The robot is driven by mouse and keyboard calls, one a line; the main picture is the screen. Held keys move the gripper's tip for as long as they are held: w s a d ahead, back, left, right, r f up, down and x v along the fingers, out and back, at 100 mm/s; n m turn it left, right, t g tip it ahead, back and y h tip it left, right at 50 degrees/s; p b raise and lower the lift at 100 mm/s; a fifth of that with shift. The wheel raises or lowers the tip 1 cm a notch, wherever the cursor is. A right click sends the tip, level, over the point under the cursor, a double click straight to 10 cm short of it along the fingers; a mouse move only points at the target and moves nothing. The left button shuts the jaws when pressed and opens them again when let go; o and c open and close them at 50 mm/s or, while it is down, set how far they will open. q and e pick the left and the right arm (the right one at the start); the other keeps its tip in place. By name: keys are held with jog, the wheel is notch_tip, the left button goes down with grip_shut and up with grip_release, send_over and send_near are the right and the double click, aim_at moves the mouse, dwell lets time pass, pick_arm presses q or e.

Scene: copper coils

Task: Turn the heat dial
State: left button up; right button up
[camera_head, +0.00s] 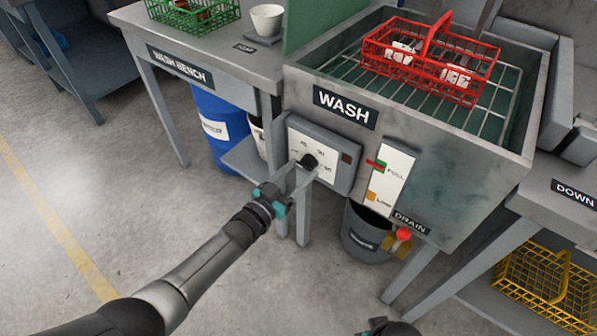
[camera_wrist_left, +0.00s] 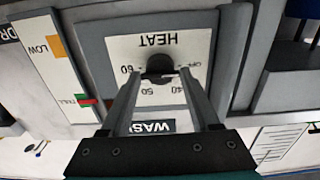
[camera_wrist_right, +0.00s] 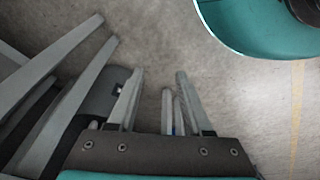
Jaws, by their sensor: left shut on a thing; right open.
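The heat dial is a black knob (camera_head: 309,161) on a white scale plate (camera_head: 325,168) on the front of the wash tank. In the left wrist view the knob (camera_wrist_left: 160,66) sits on the plate marked HEAT (camera_wrist_left: 148,45), with numbers around it. My left gripper (camera_head: 303,163) reaches the panel from the left, and its fingertips (camera_wrist_left: 161,76) are shut on the knob. The exact pointer position is hidden by the fingers.
The wash tank (camera_head: 300,85) holds a red basket (camera_head: 400,60) on a rack. A fill/low panel (camera_head: 390,178) is right of the dial, above a red-and-yellow drain valve (camera_head: 402,236) and a grey bucket (camera_head: 352,238). A blue barrel (camera_head: 215,130) stands under the wash bench.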

pick_arm(q)
jog(key=o, duration=1.4)
jog(key=shift+c, duration=0.2)
pick_arm(e)
jog(key=shift+s, duration=0.25)
jog(key=shift+s, duration=0.1)
pick_arm(q)
jog(key=p+v, duration=0.1)
jog(key=v, duration=0.1)
jog(key=shift+s+a+r, duration=0.1)
jog(key=shift+s+a, duration=0.05)
jog(key=shift+s, duration=0.1)
jog(key=p+v, duration=0.4)
jog(key=v, duration=0.8)
jog(key=shift+s+a, duration=0.25)
jog(key=shift+s, duration=0.05)
pick_arm(e)
jog(key=s+d+f, duration=0.5)
jog(key=s+f, duration=0.1)
jog(key=shift+d+f+h, duration=0.2)
jog(key=shift+f+h, duration=0.1)
jog(key=shift+f, duration=0.05)
jog(key=shift+s, duration=0.1)
